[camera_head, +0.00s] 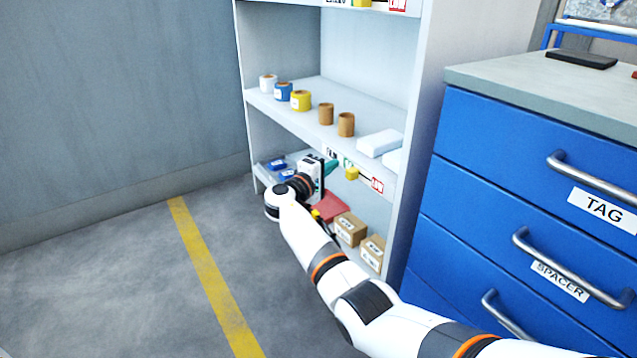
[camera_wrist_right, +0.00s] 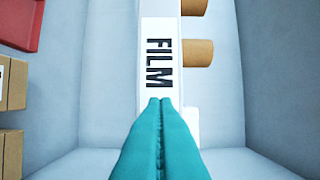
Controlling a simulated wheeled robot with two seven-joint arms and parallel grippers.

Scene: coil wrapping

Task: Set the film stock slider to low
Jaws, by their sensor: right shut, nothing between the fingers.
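The film stock slider's yellow knob (camera_head: 352,173) sits on the front edge of the middle shelf. It stands between a green mark (camera_head: 348,162) and a red-lettered label (camera_head: 377,185), too small to read surely. A FILM label (camera_wrist_right: 160,62) is on the same edge, left of the knob in the head view. My right gripper (camera_head: 331,166) has teal fingers, shut and empty, just left of the knob. In the right wrist view its fingertips (camera_wrist_right: 160,100) point at the end of the FILM label; the knob does not show there. My left gripper is out of view.
The shelf above the strip holds several rolls (camera_head: 301,100) and white packs (camera_head: 379,143). Below are a red bin (camera_head: 330,208) and brown boxes (camera_head: 350,229). Another yellow knob (camera_head: 361,3) is on the upper shelf edge. A blue drawer cabinet (camera_head: 500,190) stands right; floor at left is clear.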

